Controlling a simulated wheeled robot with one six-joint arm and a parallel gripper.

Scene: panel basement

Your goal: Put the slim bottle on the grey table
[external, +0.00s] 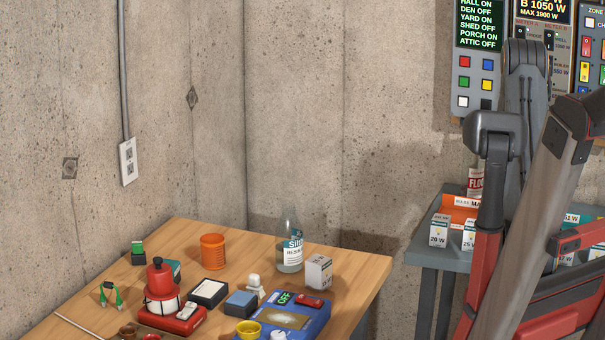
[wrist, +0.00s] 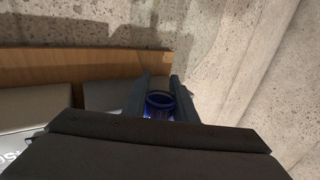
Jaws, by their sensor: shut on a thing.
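In the wrist view my gripper (wrist: 158,100) is shut on a slim thing with a round, dark blue rim, seen from above; it looks like the slim bottle (wrist: 160,98). Its lower body is mostly hidden by my wrist. My arm covers much of this table. I cannot make out my gripper or the held thing in the external view.
A wooden table (external: 350,283) at the left holds a clear labelled bottle (external: 290,256), an orange cup (external: 213,251), a white box (external: 318,272) and several other things. Small light boxes (external: 438,230) stand near the grey table's left end. Concrete walls rise behind both tables.

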